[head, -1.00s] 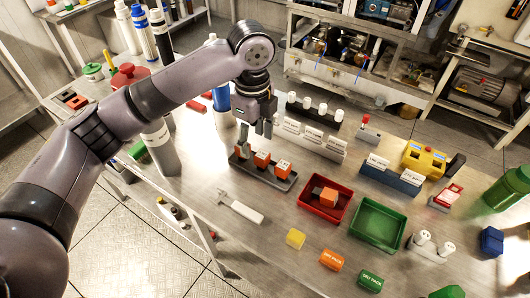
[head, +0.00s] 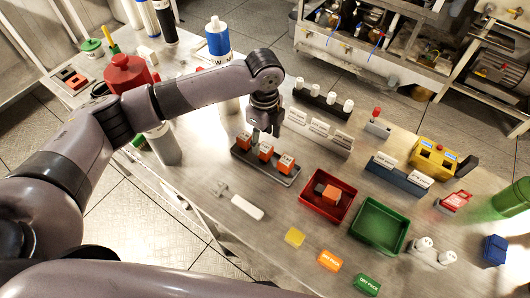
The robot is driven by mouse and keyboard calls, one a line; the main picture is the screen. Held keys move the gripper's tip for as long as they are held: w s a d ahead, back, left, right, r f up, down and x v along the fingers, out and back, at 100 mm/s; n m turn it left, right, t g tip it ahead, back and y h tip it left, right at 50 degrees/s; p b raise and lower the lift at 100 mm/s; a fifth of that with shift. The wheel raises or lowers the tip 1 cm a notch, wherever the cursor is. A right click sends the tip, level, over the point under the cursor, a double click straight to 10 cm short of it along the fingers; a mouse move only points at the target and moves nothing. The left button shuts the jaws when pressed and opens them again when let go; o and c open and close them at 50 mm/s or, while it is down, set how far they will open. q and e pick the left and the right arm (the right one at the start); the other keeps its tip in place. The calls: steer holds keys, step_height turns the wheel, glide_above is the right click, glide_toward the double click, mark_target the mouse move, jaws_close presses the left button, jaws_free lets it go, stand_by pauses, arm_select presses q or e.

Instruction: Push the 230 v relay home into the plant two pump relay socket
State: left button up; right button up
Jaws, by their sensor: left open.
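Several orange relay-like blocks, including a middle one (head: 266,153), stand in a row in a dark tray (head: 292,181). Their markings are too small to read, so I cannot tell which is the 230 V relay. The plant two pump relay socket cannot be told by its label. My left gripper (head: 266,132) points down just behind the row in this view, open, with nothing visible between its fingers. Whether it touches a block is unclear. My right gripper is not in view.
A red bin (head: 311,209) holds an orange block and a dark one. A green bin (head: 378,248) beside it is empty. White labelled blocks (head: 319,128) stand behind the tray. A white-handled tool (head: 246,207) lies in front.

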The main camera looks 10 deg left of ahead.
mark_target(265, 148)
arm_select(q)
steer(key=shift+f, duration=0.6)
steer(key=shift+s+f+p, duration=0.15)
steer(key=shift+f+p, duration=0.1)
steer(key=shift+p, duration=0.05)
step_height(265, 148, down, 5)
steer(key=shift+r+p, duration=0.1)
steer(key=shift+p, duration=0.7)
steer(key=shift+c, duration=0.5)
jaws_close()
steer(key=shift+r, duration=0.1)
step_height(265, 148, up, 20)
steer(key=b, duration=0.4)
